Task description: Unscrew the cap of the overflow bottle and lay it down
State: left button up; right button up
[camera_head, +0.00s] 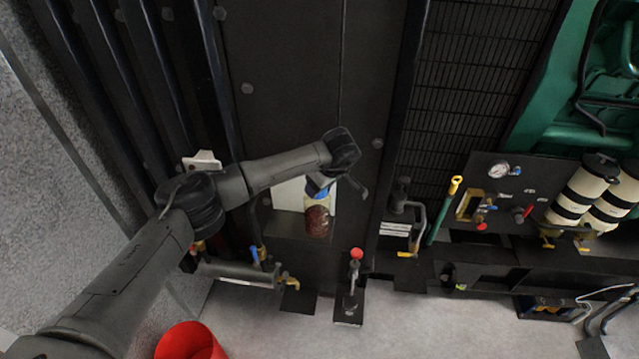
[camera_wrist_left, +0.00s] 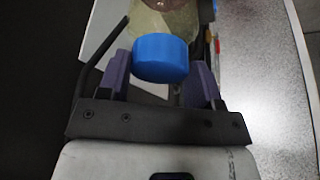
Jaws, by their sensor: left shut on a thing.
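The overflow bottle (camera_head: 317,218) stands upright on a ledge of the dark panel, with reddish-brown contents in its lower part. Its blue cap (camera_head: 321,194) is at the bottle's top. My left gripper (camera_head: 319,185) reaches it from above and is shut on the cap. In the left wrist view the blue cap (camera_wrist_left: 161,58) sits between the two purple fingers (camera_wrist_left: 160,76), with the pale bottle (camera_wrist_left: 166,16) right behind it. I cannot tell whether the cap is still seated on the neck. My right gripper is not in view.
A red-knobbed lever (camera_head: 355,256) stands to the lower right of the bottle. A red bucket (camera_head: 190,342) is on the floor at the lower left. Pipes with yellow-handled valves (camera_head: 289,282) run below the ledge. A gauge panel (camera_head: 500,185) is at the right.

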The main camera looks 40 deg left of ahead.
pick_arm(q)
jog(key=shift+r+n, duration=0.15)
jog(key=shift+n, duration=0.15)
jog(key=shift+w, duration=0.1)
jog(key=shift+r+n+g, duration=0.1)
jog(key=shift+n+g, duration=0.3)
jog(key=shift+n, duration=0.3)
jog(key=n+g, duration=0.1)
jog(key=n, duration=0.2)
jog(key=shift+w, duration=0.2)
jog(key=o, duration=1)
jog(key=shift+f, duration=0.2)
jog(key=shift+c, duration=0.5)
